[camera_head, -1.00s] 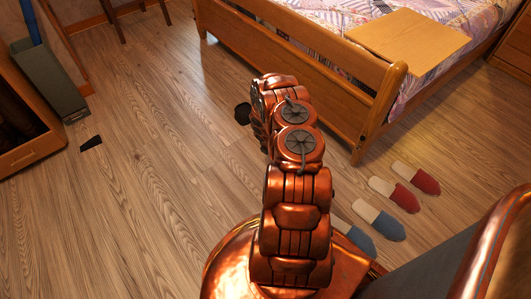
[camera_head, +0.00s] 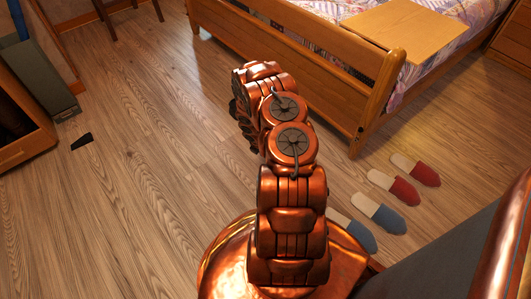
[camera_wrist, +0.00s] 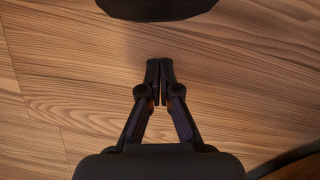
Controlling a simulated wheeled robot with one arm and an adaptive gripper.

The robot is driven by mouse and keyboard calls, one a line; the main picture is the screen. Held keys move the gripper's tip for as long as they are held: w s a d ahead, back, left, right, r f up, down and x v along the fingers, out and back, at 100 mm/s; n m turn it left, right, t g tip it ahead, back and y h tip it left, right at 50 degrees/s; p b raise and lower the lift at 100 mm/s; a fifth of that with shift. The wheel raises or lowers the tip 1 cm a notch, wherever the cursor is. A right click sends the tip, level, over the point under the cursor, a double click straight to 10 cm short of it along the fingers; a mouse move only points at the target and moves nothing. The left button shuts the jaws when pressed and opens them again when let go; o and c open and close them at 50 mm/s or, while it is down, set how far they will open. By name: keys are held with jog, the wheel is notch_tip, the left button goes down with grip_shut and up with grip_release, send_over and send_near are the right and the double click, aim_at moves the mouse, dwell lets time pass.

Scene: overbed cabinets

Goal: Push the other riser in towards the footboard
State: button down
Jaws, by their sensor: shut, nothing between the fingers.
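The wooden footboard (camera_head: 300,75) of the bed crosses the top of the head view, beyond my arm. A dark rounded object (camera_wrist: 155,6) sits at the top edge of the wrist view, beyond my fingertips with a gap of floor between. It is cut off, and I cannot tell for certain that it is a riser. A small pale piece (camera_head: 204,34) shows low by the footboard's left post. My gripper (camera_wrist: 160,66) is shut and empty, over the wooden floor. In the head view my arm hides it.
Red slippers (camera_head: 393,187) and blue slippers (camera_head: 378,213) lie on the floor right of my arm. A small black wedge (camera_head: 82,141) lies at left near an open wooden cabinet (camera_head: 25,148). A board (camera_head: 405,28) lies on the bed.

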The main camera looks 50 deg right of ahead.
jog(key=p+v, duration=0.4)
jog(key=v, duration=0.6)
jog(key=shift+a+p, duration=0.2)
jog(key=shift+p, duration=0.2)
jog(key=shift+r, duration=0.1)
jog(key=s+a+r+m+h+p, duration=0.1)
jog(key=a+r+m+p, duration=0.35)
jog(key=r, duration=1.15)
jog(key=s+a+r+m+g+p, duration=0.15)
jog(key=r+p, duration=0.65)
jog(key=r, duration=0.8)
jog(key=a+r+m+h+p, duration=0.1)
jog(key=a+r+m+p, duration=0.4)
jog(key=r, duration=1.1)
jog(key=s+a+r+m+y+p, duration=0.1)
jog(key=s+a+r+m+p, duration=0.1)
jog(key=s+a+r+p, duration=0.5)
jog(key=s+a+r+m+y+p, duration=0.2)
jog(key=s+a+r+p, duration=0.5)
jog(key=r, duration=1)
jog(key=s+a+r+m+y+p, duration=0.1)
jog(key=s+a+r+m+p, duration=0.2)
jog(key=s+a+r+p, duration=0.5)
jog(key=s+a+r, duration=0.1)
jog(key=a+r, duration=0.2)
jog(key=r, duration=0.1)
jog(key=shift+s+a+m+y, duration=0.25)
jog(key=shift+s+m+y, duration=0.15)
